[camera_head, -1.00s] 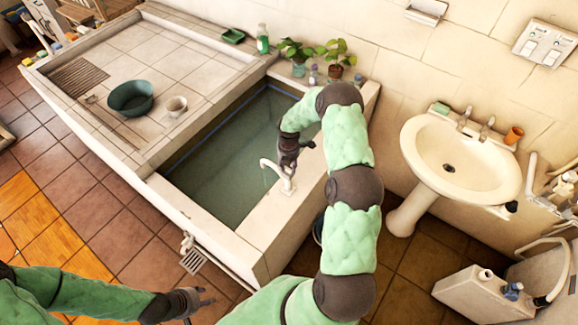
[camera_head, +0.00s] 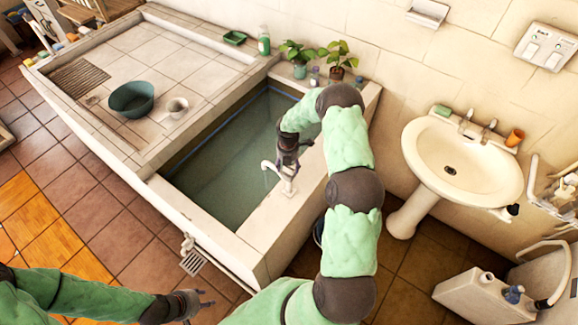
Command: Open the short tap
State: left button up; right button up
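A short white tap (camera_head: 287,186) stands on the near right rim of the big water basin (camera_head: 262,238), its spout pointing left over the water. My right gripper (camera_head: 288,166) is directly over the top of this tap, pointing down, and seems to touch it. Its fingers and the tap's top overlap, so I cannot tell whether they are closed on it. Whether water runs from the spout is too small to tell. My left gripper (camera_head: 207,298) is low at the front, empty, with its fingers apart, away from the basin.
A white pedestal sink (camera_head: 425,165) with two small taps stands at the right. Potted plants (camera_head: 338,62) and bottles line the basin's back edge. A dark green bowl (camera_head: 131,99) and a pale cup (camera_head: 177,107) stand on the tiled counter. A drain tap (camera_head: 187,243) sticks out of the basin's front.

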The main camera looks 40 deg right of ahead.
jog(key=shift+s, duration=0.25)
notch_tip(320, 180, up, 12)
dwell(0.5)
jog(key=shift+w+f, duration=0.1)
jog(key=shift+f, duration=0.05)
dwell(0.3)
